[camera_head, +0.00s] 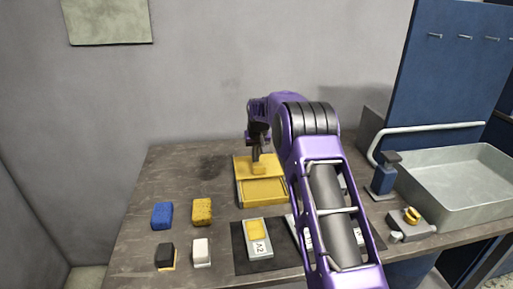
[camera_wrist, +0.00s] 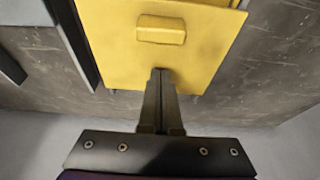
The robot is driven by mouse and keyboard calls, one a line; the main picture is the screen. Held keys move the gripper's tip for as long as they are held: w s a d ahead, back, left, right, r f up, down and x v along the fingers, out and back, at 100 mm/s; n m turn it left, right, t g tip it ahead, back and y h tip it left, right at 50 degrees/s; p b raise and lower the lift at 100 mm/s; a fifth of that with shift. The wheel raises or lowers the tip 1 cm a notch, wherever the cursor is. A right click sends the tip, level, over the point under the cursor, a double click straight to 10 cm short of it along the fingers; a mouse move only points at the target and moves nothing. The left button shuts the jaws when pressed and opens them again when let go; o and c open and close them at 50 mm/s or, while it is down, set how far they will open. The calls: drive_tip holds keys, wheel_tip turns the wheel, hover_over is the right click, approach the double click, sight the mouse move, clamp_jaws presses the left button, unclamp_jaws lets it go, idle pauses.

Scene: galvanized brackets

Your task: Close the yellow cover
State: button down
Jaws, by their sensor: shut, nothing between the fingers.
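The yellow cover (camera_head: 243,166) belongs to a yellow box (camera_head: 262,192) on the dark worktop, near the middle of the head view. The cover is a flat panel at the far part of the box, with a raised block handle on it. In the wrist view the cover (camera_wrist: 110,50) fills the upper middle, and its handle (camera_wrist: 161,29) stands just ahead of my fingers. My gripper (camera_wrist: 160,75) is shut and empty, with its fingertips at the cover's edge near the handle. I cannot tell whether they touch.
Blue (camera_head: 162,215) and yellow (camera_head: 202,211) sponges lie left of the box, with a black block (camera_head: 165,256) and a white block (camera_head: 201,252) in front. A dark mat (camera_head: 246,263) holds labelled trays. A sink (camera_head: 465,185) and soap dispenser (camera_head: 384,177) are at right.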

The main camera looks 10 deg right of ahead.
drive_tip(key=shift+s+r, duration=0.15)
drive_tip(key=shift+s, duration=0.8)
drive_tip(key=shift+s+r, duration=0.15)
drive_tip(key=shift+s, duration=0.8)
